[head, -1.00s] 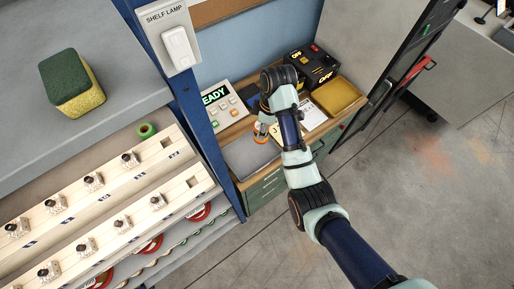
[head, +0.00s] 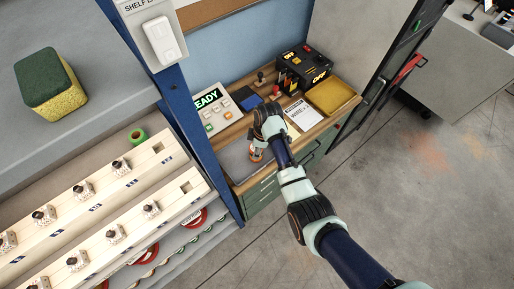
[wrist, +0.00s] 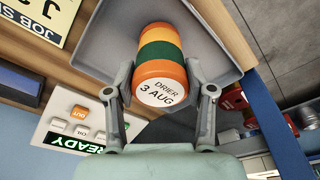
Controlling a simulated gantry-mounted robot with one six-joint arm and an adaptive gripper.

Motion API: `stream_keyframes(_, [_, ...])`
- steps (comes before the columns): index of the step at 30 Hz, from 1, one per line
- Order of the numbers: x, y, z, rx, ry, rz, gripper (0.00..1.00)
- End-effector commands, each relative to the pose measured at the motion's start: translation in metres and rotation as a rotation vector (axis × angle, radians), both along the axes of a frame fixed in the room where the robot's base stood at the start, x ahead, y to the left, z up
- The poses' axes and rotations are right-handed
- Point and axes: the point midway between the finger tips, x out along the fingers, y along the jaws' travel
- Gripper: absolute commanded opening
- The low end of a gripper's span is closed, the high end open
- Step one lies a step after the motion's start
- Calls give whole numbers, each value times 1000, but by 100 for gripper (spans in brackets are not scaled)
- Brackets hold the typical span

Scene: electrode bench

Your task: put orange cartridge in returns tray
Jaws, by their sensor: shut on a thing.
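The orange cartridge (wrist: 160,62) has a green middle band, a yellow-orange band and a white end label reading "DRIER 3 AUG". My gripper (wrist: 159,82) is shut on it, with one finger on each side. In the head view the cartridge (head: 256,154) shows just below my gripper (head: 262,143), over a shallow grey tray (head: 236,160) on the wooden bench. The wrist view shows the grey tray (wrist: 213,45) behind the cartridge. I cannot tell whether the cartridge touches its floor. A yellow tray (head: 334,95) stands at the bench's right end. No returns label is readable on either tray.
A control panel (head: 214,113) with a READY display stands behind the grey tray. A black box (head: 303,69) and a white sheet (head: 301,114) are farther right. A blue post (head: 196,120) and racks of electrodes (head: 85,190) bound the left side.

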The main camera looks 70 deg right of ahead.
Motion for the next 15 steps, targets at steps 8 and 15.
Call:
stream_keyframes(8, [0, 0, -3, 1, 0, 0, 69])
stream_keyframes(15, [0, 0, -3, 1, 0, 0, 79])
